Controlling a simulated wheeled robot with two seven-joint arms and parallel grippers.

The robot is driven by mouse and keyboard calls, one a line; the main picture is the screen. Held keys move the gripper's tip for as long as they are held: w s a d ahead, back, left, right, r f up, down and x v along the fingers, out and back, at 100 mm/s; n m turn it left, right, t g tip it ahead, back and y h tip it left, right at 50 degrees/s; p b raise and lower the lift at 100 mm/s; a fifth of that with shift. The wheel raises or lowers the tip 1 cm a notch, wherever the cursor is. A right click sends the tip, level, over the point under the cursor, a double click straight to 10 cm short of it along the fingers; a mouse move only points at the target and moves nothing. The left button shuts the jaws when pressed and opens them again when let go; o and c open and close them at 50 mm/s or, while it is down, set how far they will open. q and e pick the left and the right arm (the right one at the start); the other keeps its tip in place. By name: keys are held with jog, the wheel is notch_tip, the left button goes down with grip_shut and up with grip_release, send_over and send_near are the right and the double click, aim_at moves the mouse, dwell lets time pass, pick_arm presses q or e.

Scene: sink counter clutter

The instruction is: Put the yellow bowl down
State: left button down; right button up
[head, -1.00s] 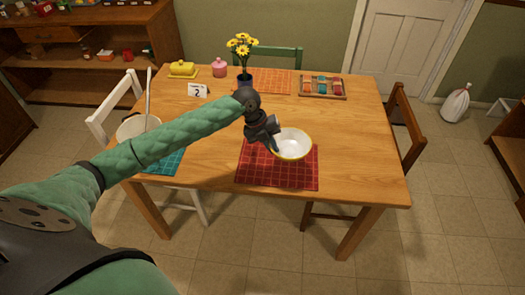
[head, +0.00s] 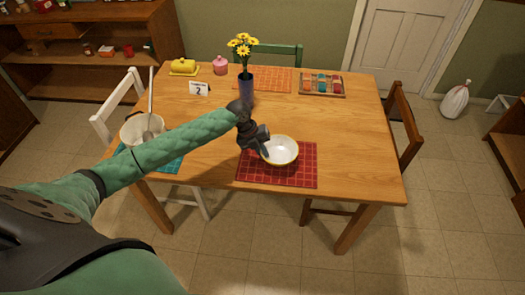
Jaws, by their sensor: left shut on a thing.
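The yellow bowl (head: 281,150), white inside with a yellow rim, is upright over the red placemat (head: 298,179) near the table's front edge. My left gripper (head: 263,150) is shut on the bowl's left rim. The bowl looks to be at or very close to the mat; I cannot tell whether its base touches. The fingertips are partly hidden by the dark gripper body. My right gripper is not in view.
A vase of yellow flowers (head: 245,80) stands behind my left wrist. A large white bowl with a utensil (head: 141,129) is at the left on a teal mat. A tray of colored items (head: 322,84) is at the back right. The table's right side is clear.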

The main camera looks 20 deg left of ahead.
pick_arm(q)
jog(key=shift+f, duration=0.1)
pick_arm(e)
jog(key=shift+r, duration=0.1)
pick_arm(q)
jog(key=c, duration=2)
grip_release()
jog(key=o, duration=0.4)
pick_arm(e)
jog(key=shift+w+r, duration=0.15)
